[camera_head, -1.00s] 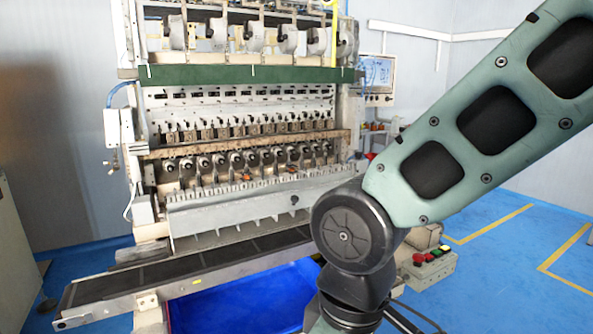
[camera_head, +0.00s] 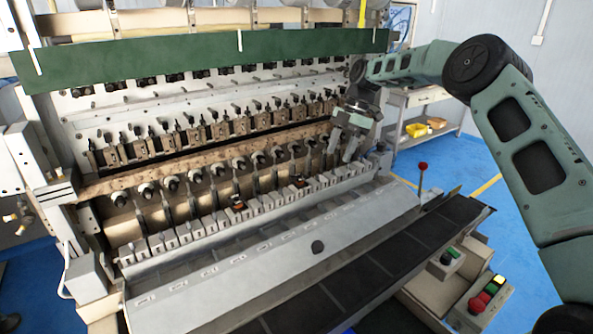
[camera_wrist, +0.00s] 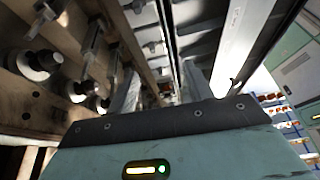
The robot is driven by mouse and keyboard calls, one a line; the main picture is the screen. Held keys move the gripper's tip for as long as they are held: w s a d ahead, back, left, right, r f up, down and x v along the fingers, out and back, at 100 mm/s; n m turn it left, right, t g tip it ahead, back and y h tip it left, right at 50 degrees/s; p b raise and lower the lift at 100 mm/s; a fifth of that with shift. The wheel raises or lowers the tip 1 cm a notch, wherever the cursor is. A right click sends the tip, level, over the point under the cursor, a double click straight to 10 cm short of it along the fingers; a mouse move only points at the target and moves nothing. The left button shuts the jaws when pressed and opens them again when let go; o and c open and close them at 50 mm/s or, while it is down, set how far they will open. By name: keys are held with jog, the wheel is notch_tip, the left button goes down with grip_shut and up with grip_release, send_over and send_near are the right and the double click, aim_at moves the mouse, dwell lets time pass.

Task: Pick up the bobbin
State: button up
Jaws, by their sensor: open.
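A small dark bobbin with an orange-copper winding (camera_head: 238,203) sits in the row of grey holders on the coil winder. A second small orange-brown piece (camera_head: 298,182) shows farther right in the same row. My gripper (camera_head: 342,148) is open above the right end of that row, to the right of both and apart from them. In the wrist view its two pale fingers (camera_wrist: 160,85) are spread. A small orange spot (camera_wrist: 165,88) shows between them farther along the row, likely a bobbin; its details are too small to tell.
The winder's spindle row (camera_head: 210,170) and green bar (camera_head: 200,60) stand behind and above the holders. A sloping metal cover (camera_head: 270,255) and dark conveyor (camera_head: 370,260) lie in front. A button box (camera_head: 485,300) stands at lower right, a shelf with yellow bins (camera_head: 418,130) behind.

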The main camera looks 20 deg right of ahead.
jog(key=shift+w+d+r, duration=0.1)
jog(key=shift+w, duration=0.1)
jog(key=p, duration=0.3)
send_over(302, 175)
jog(key=d, duration=0.2)
jog(key=shift+s+a, duration=0.1)
jog(key=shift+s, duration=0.05)
jog(key=shift+s+a+f+p, duration=0.15)
jog(key=shift+a+f+p, duration=0.15)
jog(key=shift+f+p, duration=0.1)
jog(key=shift+p+x, duration=0.7)
jog(key=shift+x, duration=1.45)
jog(key=shift+c, duration=0.3)
jog(key=c, duration=0.8)
